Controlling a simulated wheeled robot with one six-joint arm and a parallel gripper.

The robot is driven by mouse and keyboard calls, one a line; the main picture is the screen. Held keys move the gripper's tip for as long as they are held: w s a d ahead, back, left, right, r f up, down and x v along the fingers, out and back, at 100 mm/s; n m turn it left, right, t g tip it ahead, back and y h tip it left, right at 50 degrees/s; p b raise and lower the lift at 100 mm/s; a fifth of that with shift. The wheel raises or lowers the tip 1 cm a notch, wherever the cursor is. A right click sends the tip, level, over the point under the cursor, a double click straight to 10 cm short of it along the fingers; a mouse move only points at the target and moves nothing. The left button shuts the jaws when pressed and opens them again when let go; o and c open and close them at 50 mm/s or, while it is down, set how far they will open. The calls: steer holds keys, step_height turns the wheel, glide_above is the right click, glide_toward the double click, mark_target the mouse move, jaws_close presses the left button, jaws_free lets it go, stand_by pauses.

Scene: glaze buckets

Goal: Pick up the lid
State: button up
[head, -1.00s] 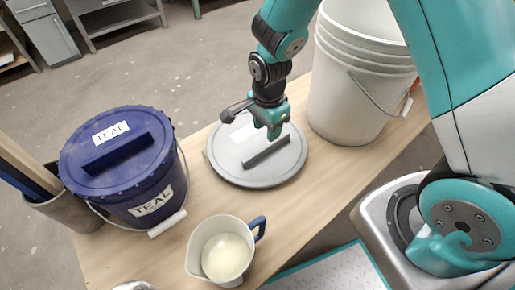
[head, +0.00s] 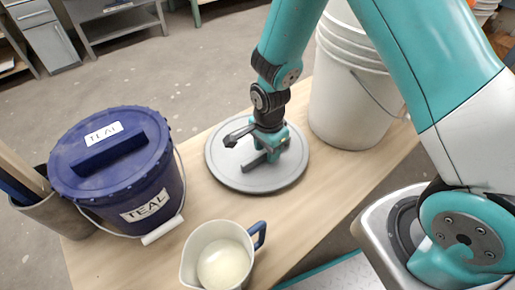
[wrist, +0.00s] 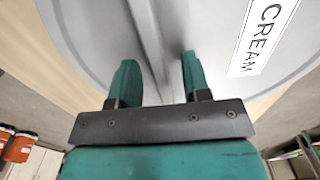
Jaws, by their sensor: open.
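A round grey lid (head: 228,168) lies flat on the wooden bench, with a straight raised bar handle (head: 254,160) across it. In the wrist view the lid (wrist: 210,30) fills most of the picture and has a white label reading CREAM (wrist: 264,35). My gripper (head: 275,158) is low over the lid. In the wrist view its two teal fingers (wrist: 158,75) are open, with the bar handle (wrist: 150,45) running between them. Whether either finger touches the handle I cannot tell.
A blue lidded bucket labelled TEAL (head: 125,170) stands at the left, beside a grey pot (head: 48,208). A jug of pale liquid (head: 220,258) stands at the front. An open white bucket (head: 350,100) stands behind right. Bare bench (head: 200,200) lies between.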

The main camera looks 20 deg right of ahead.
steer(key=shift+f, duration=0.25)
steer(key=shift+c, duration=0.4)
jaws_close()
